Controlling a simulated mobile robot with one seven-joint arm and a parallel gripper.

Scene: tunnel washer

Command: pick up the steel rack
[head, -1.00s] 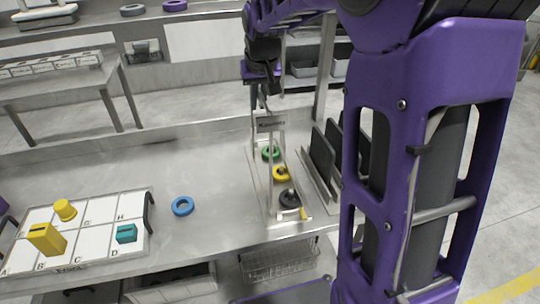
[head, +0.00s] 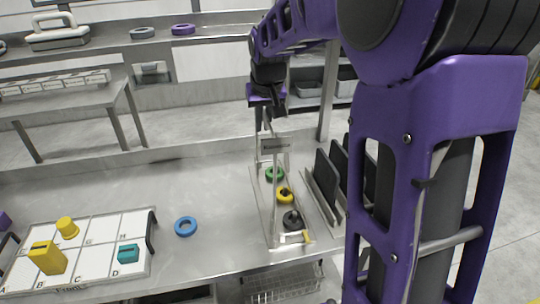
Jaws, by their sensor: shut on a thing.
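My gripper (head: 265,127) points down from above and is shut on the top of the rack. The fingertips are small and the exact contact is hard to see. I cannot make out a gap under the rack.
Dark upright panels (head: 327,178) stand close to the rack's right. A blue ring (head: 185,227) lies on the counter to its left. A white lettered board (head: 98,235) with yellow and teal pieces is further left. A wire basket (head: 285,284) is below the front edge.

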